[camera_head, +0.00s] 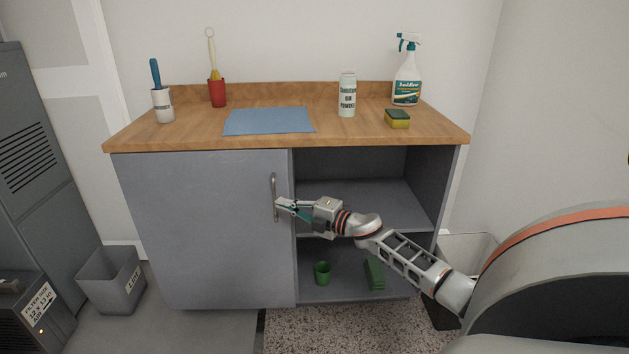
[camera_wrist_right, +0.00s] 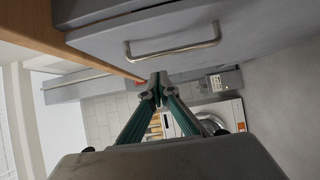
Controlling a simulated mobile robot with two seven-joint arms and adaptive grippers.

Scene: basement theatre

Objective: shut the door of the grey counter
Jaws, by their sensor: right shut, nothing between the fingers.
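The grey counter (camera_head: 439,185) has a wooden top. Its grey door (camera_head: 200,230) covers the left half, with a metal bar handle (camera_head: 274,197) upright near the door's right edge. The right half shows open shelves. I cannot tell from here how far the door stands off the frame. My right gripper (camera_head: 279,205) is at the handle, its fingers shut with nothing between them. In the right wrist view the shut fingertips (camera_wrist_right: 158,88) lie below the handle (camera_wrist_right: 172,48); contact is unclear. My left gripper is not in view.
A green cup (camera_head: 322,272) and green block (camera_head: 374,273) sit low inside. A grey bin (camera_head: 111,285) is on the floor left.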

